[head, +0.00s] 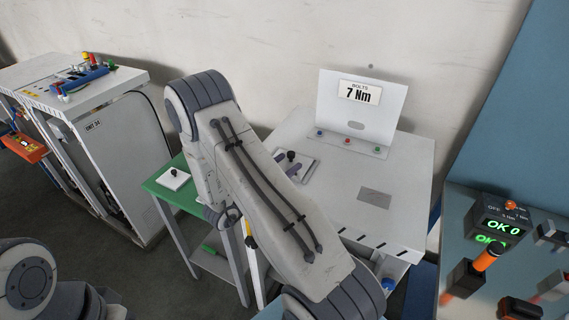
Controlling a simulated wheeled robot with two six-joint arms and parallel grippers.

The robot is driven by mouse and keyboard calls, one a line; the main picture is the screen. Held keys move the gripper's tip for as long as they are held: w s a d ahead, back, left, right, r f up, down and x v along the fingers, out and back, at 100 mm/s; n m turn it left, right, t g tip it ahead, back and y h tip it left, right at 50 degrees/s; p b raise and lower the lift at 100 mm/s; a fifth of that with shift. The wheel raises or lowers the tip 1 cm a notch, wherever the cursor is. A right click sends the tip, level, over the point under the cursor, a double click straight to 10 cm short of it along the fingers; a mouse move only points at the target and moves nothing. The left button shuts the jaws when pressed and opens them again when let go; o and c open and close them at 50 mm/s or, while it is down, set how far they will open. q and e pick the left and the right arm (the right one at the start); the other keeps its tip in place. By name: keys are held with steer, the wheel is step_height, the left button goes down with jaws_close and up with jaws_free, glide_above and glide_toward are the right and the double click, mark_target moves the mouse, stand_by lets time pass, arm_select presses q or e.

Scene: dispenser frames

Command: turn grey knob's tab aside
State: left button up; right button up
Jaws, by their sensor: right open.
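A pale plate with a dark knob (291,156) lies on the left part of the white table, just past my right arm. A similar plate with a dark knob (173,173) lies on the green table. I cannot tell a grey knob or its tab apart at this size. My right arm folds over the left edge of the white table, and its upper link hides most of the hand. Purplish-grey fingertips of my right gripper (298,171) seem to show beside the near plate, open; contact cannot be told. My left gripper is out of view.
The white table (410,180) is mostly clear, with a "7 Nm" bolts sign panel (361,105) at the back. A green table (155,186) and white cabinets (115,140) stand left. A bench with a screwdriver and "OK 0" display (503,228) stands right.

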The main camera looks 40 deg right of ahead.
jaws_close()
